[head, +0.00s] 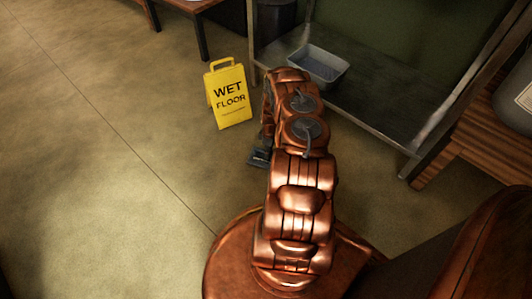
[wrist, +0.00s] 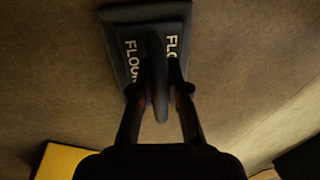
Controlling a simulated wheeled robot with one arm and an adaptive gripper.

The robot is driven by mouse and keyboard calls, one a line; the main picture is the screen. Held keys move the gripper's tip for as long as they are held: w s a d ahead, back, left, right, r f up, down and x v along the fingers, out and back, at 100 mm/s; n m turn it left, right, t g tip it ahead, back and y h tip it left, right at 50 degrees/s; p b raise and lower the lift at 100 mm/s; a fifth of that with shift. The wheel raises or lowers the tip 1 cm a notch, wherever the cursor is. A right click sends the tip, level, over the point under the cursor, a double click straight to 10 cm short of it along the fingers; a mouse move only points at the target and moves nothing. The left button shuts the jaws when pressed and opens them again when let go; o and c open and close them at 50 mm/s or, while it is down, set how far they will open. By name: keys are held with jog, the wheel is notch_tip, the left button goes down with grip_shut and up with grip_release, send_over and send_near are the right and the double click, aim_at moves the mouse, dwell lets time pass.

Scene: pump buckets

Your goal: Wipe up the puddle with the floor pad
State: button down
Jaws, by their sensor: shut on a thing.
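The floor pad (wrist: 117,22) is a dark flat block with pale "FLOOR" lettering and a raised handle. In the wrist view my gripper (wrist: 160,88) is shut on that handle, one finger on each side. In the head view the pad (head: 258,158) shows partly beside my copper arm, low at the floor; I cannot tell whether it touches the floor. My arm hides the rest of it and most of the gripper. I cannot make out a puddle in either view; part of the floor is hidden behind my arm.
A yellow "WET FLOOR" sign (head: 229,94) stands left of the pad. A metal rack (head: 385,118) with a grey tub (head: 318,65) on its low shelf is behind and right. A wooden table (head: 185,12) is at the back. Floor at left is clear.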

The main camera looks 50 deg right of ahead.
jog(key=a+p, duration=0.1)
jog(key=a, duration=0.1)
jog(key=a+p, duration=0.2)
jog(key=a, duration=0.1)
jog(key=shift+s+a+r, duration=0.15)
jog(key=shift+a, duration=0.2)
notch_tip(320, 180, up, 8)
jog(key=p, duration=0.6)
